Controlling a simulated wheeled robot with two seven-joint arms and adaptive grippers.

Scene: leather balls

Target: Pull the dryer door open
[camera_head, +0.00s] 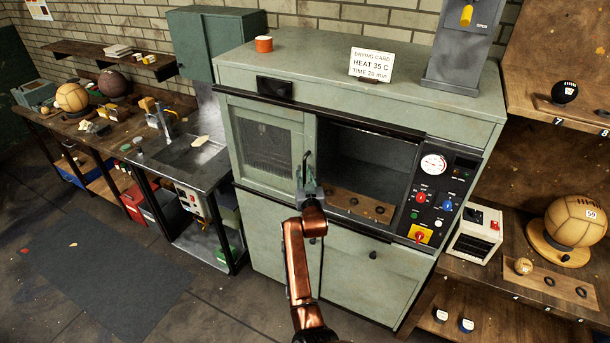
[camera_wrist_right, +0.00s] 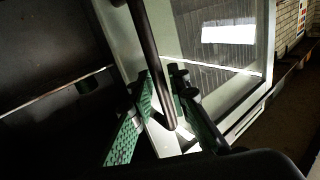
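The dryer (camera_head: 350,70) is a pale green cabinet with a control panel at its right. Its windowed door (camera_head: 265,145) covers the left part of the front. To the right of the door the dark interior (camera_head: 368,165) is exposed. My right gripper (camera_head: 309,180) is at the dark bar handle (camera_head: 306,158) on the door's right edge. In the right wrist view the green-padded fingers of the gripper (camera_wrist_right: 165,95) stand apart on either side of the handle (camera_wrist_right: 152,65), with gaps visible. The door's window (camera_wrist_right: 215,45) lies beyond. My left gripper is out of view.
A drying card (camera_head: 378,66) and an orange roll (camera_head: 264,44) sit on the dryer top. A sink bench (camera_head: 190,158) stands at the left. Shelves with a large ball (camera_head: 577,220) stand at the right.

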